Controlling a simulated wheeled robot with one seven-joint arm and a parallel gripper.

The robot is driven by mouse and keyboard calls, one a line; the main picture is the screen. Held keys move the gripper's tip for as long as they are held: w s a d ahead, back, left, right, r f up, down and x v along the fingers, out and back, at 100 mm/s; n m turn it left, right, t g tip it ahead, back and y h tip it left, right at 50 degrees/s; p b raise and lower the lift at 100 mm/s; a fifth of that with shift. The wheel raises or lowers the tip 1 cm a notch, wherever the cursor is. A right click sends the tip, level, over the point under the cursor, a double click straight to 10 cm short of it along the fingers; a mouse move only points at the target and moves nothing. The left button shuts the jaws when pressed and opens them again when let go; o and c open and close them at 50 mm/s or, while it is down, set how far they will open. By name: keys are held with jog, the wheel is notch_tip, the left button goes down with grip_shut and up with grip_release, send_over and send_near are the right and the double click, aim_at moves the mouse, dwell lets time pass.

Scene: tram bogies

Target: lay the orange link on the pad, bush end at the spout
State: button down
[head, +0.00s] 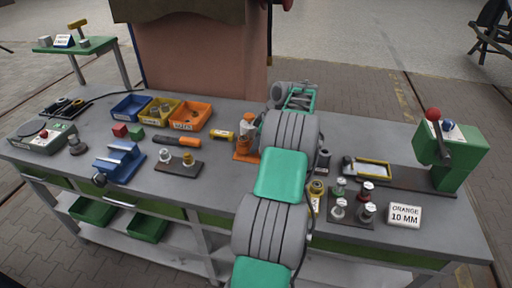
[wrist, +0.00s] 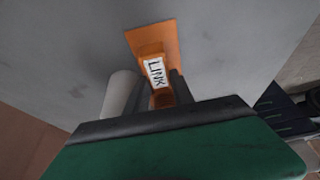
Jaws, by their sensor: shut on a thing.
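In the wrist view my gripper (wrist: 162,92) is shut on the orange link (wrist: 163,100), which shows only as a small orange part between the dark fingers. Just beyond stands an orange holder (wrist: 152,36) with a white tag reading LINK; in the head view the holder (head: 243,155) is left of my arm. A pale cylinder is beside the fingers; I cannot tell what it belongs to.
A sign reading ORANGE 10 MM (head: 405,214) stands at the front right. Several capped pots on a dark tray (head: 350,219) are between it and my arm. Blue, yellow and orange bins (head: 190,117), a blue vise (head: 119,160) and a scale (head: 42,142) are left.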

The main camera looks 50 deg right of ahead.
jog(key=shift+f, duration=1)
jog(key=shift+f, duration=0.1)
jog(key=c, duration=1.1)
grip_release()
jog(key=shift+f, duration=0.1)
jog(key=shift+s, duration=0.1)
